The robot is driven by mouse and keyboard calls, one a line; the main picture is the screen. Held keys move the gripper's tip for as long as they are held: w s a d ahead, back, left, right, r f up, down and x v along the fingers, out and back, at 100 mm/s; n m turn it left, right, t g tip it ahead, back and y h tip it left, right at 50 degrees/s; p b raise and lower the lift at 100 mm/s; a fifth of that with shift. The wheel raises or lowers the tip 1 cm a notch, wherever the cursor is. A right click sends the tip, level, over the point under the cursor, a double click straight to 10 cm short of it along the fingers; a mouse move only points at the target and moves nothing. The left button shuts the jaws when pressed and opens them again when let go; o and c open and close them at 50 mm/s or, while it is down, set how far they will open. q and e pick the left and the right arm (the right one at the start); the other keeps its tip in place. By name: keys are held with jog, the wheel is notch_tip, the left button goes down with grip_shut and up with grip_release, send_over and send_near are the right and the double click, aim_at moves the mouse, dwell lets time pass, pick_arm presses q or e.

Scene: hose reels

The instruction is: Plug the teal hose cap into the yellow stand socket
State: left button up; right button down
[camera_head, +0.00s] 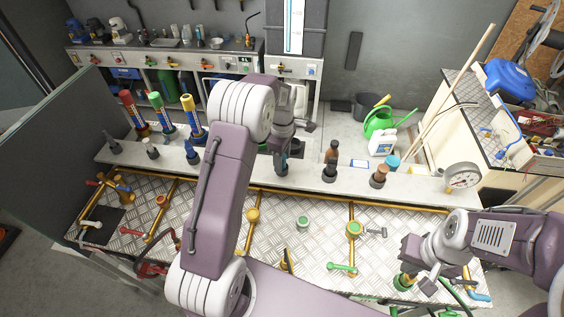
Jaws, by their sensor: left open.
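A teal-blue cap (392,162) sits upright on a dark base on the grey ledge, right of centre. I cannot tell for sure that it is the teal hose cap. A post with a yellow top and blue body (191,117) stands at the left of the ledge; its socket opening is too small to make out. My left gripper (281,158) is open and points down over the ledge, around or just above a small dark, bluish fitting. My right gripper (415,272) is low at the right, beside a green-topped brass fitting (402,283); its jaws are unclear.
Red-topped (128,102) and green-topped (157,105) posts stand beside the yellow one. Brown bottles or caps (378,176) and a pressure gauge (462,177) stand on the ledge. Brass pipes and valves (353,228) cover the tread-plate bench. My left arm hides part of the middle.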

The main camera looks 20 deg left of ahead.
pick_arm(q)
grip_shut()
jog(key=shift+r, duration=0.1)
jog(key=shift+r, duration=0.35)
notch_tip(320, 180, up, 3)
jog(key=shift+w+f+b, duration=0.1)
jog(key=shift+f+b, duration=0.05)
jog(key=shift+b, duration=0.5)
jog(key=s+d+r+b, duration=0.3)
jog(key=s+d+r, duration=0.3)
jog(key=d, duration=0.4)
jog(key=shift+s+r, duration=0.15)
jog(key=shift+r, duration=0.55)
